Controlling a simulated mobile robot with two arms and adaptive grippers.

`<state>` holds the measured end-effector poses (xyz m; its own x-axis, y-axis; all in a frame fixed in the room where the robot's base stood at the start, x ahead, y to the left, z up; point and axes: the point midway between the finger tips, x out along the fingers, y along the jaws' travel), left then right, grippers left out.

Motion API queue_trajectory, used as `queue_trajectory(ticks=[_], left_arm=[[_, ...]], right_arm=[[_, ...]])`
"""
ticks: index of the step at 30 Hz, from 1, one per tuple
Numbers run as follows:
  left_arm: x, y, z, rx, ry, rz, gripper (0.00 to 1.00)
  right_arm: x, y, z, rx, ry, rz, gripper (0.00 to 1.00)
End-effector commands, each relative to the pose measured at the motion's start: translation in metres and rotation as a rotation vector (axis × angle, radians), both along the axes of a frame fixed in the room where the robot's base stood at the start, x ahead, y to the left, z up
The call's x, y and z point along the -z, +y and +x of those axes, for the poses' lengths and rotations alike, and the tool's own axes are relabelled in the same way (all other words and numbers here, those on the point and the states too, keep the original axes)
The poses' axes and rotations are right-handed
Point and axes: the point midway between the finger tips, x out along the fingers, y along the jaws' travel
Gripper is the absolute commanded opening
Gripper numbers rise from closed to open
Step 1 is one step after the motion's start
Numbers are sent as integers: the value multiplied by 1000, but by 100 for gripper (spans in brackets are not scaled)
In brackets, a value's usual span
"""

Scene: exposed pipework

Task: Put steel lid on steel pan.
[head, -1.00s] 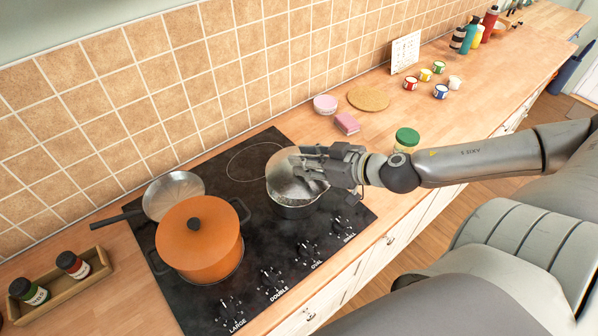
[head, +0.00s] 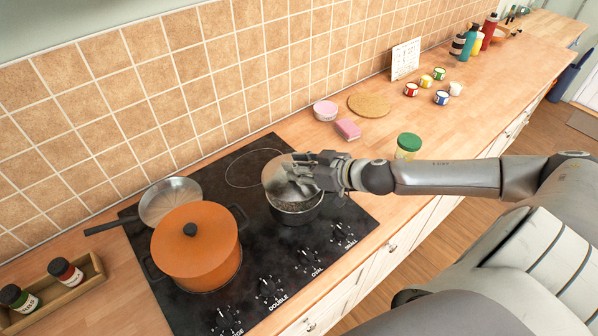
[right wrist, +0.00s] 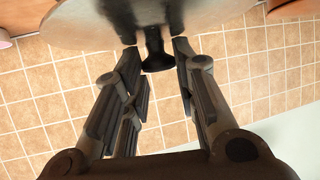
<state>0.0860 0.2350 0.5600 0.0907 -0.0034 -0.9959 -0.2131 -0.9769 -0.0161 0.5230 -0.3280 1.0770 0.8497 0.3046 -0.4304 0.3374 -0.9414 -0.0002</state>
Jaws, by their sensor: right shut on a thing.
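The steel lid (head: 277,172) is in my right gripper (head: 306,178), above the back left part of a steel pot (head: 294,214) and tilted. The pot's dark inside partly shows below it. In the right wrist view the black lid knob (right wrist: 155,52) sits between the fingertips (right wrist: 155,58), under the lid's shiny face (right wrist: 85,25). A shallow steel pan (head: 168,198) with a dark handle lies at the hob's back left, open on top and partly hidden by an orange pot. My left gripper is not in view.
The orange lidded pot (head: 196,250) stands on the black hob (head: 256,262), in front of the shallow pan. A spice tray (head: 62,290) lies left of the hob. A green-capped jar (head: 408,147) and a pink sponge (head: 347,130) are to the right. The tiled wall (head: 150,90) bounds the back.

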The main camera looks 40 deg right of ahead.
Motion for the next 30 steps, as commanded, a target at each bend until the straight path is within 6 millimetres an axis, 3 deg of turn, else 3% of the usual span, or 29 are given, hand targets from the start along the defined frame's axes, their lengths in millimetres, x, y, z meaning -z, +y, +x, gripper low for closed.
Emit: queue_trajectory(ticks=[6, 29, 30], left_arm=[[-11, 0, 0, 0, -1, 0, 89], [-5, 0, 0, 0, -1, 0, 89], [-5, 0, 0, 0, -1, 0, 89]], right_arm=[[22, 0, -1, 1, 4, 2, 0], [36, 0, -2, 0, 4, 1, 0], [37, 0, -2, 1, 4, 0, 28]])
